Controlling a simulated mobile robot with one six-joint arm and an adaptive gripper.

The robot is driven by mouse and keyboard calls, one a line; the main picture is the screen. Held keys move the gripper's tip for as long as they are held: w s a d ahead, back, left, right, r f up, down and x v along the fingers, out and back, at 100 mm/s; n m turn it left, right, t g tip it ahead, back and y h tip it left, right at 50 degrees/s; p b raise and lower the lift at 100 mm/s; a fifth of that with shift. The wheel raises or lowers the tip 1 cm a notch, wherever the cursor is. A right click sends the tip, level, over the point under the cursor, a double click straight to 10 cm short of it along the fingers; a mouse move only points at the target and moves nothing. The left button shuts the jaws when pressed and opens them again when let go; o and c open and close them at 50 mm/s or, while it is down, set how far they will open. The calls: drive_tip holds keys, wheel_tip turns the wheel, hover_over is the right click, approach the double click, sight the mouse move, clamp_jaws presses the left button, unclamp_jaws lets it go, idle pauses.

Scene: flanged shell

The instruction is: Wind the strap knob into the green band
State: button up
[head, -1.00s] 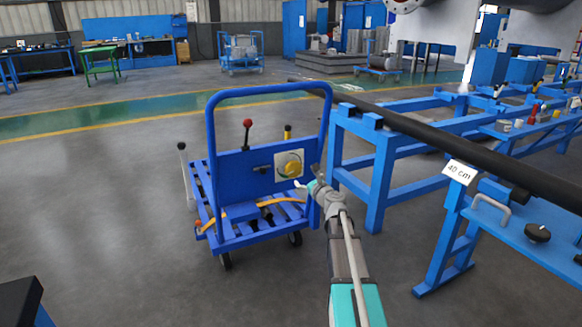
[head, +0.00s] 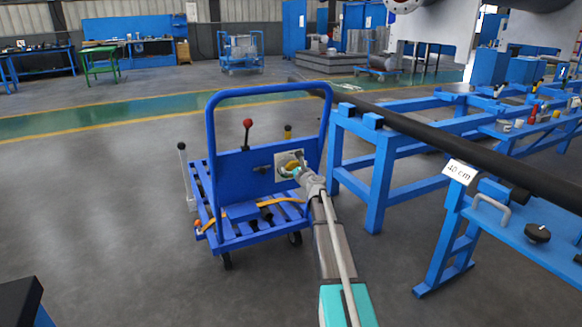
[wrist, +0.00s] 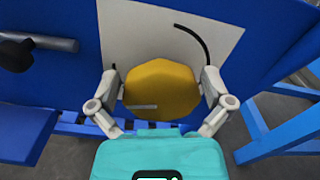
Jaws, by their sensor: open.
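The strap knob (head: 291,166) is yellow and sits on a pale plate on the blue cart's upright panel. In the wrist view the knob (wrist: 165,84) is many-sided, with a pale pointer mark at its lower left. My gripper (wrist: 162,78) is open, with one finger on each side of the knob; I cannot tell whether either finger touches it. In the head view my gripper (head: 297,169) covers part of the knob and plate. A dark arc (wrist: 196,40) shows on the plate above right of the knob. No green band can be made out now.
A dark-tipped lever (wrist: 38,43) sticks out left of the plate. The cart's blue tube frame (head: 265,90) rises around the panel. A blue bench frame (head: 378,180) stands close on the right. The floor (head: 110,210) left of the cart is clear.

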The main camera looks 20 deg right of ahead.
drive_tip(key=c, duration=0.7)
drive_tip(key=shift+a, duration=0.3)
drive_tip(key=shift+c, duration=0.4)
drive_tip(key=shift+d, duration=0.15)
drive_tip(key=shift+c, duration=0.2)
drive_tip(key=shift+n, duration=0.4)
drive_tip(key=n, duration=0.5)
drive_tip(key=shift+a+f+b, duration=0.3)
drive_tip(key=shift+a+b, duration=0.05)
drive_tip(key=n, duration=0.5)
drive_tip(key=shift+a+f+b, duration=0.15)
drive_tip(key=shift+f+b, duration=0.2)
